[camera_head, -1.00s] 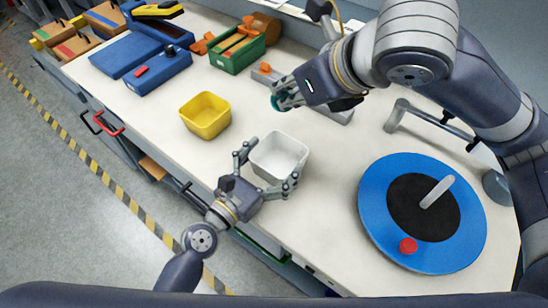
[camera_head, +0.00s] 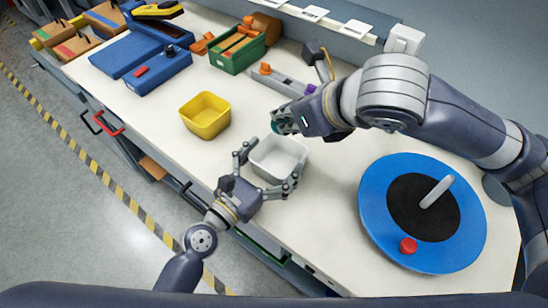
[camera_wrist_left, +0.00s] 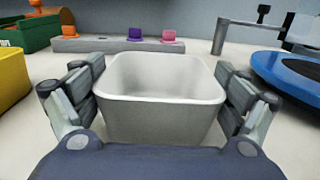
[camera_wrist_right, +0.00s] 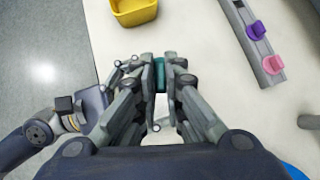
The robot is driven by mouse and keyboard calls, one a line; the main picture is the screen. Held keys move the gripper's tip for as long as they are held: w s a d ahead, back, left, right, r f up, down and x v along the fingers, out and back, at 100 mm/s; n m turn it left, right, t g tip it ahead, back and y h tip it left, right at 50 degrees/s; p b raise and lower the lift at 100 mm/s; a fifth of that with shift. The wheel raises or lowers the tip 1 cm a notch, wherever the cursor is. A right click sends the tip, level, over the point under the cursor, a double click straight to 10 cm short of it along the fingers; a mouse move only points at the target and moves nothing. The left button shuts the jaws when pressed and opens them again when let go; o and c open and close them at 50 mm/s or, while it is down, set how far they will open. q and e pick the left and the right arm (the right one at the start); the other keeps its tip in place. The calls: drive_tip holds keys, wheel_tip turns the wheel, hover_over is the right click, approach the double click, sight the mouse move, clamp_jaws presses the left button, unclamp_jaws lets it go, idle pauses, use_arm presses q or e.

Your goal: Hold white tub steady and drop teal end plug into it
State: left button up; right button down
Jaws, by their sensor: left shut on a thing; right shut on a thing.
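The white tub (camera_head: 279,158) stands upright on the bench; it also shows in the left wrist view (camera_wrist_left: 162,112). My left gripper (camera_head: 267,172) is shut around the tub, with a finger on either side of it; both fingers show in the left wrist view (camera_wrist_left: 160,95). My right gripper (camera_head: 280,124) is shut on the teal end plug (camera_head: 275,127), close to the tub's far rim. In the right wrist view the plug (camera_wrist_right: 160,76) shows between the fingertips (camera_wrist_right: 160,82). The fingers hide part of the plug and most of the tub there.
A yellow bin (camera_head: 205,116) stands left of the tub. A grey rail (camera_head: 270,82) behind carries orange, purple and pink plugs. A blue disc (camera_head: 375,215) with an upright post and red knob lies to the right. Green and blue containers stand farther back.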

drive_tip(key=shift+f, duration=2.75)
drive_tip(key=c, duration=1.6)
unclamp_jaws()
drive_tip(key=v, duration=0.7)
drive_tip(key=shift+s+r, duration=0.15)
drive_tip(key=shift+r, duration=0.1)
drive_tip(key=shift+d, duration=0.1)
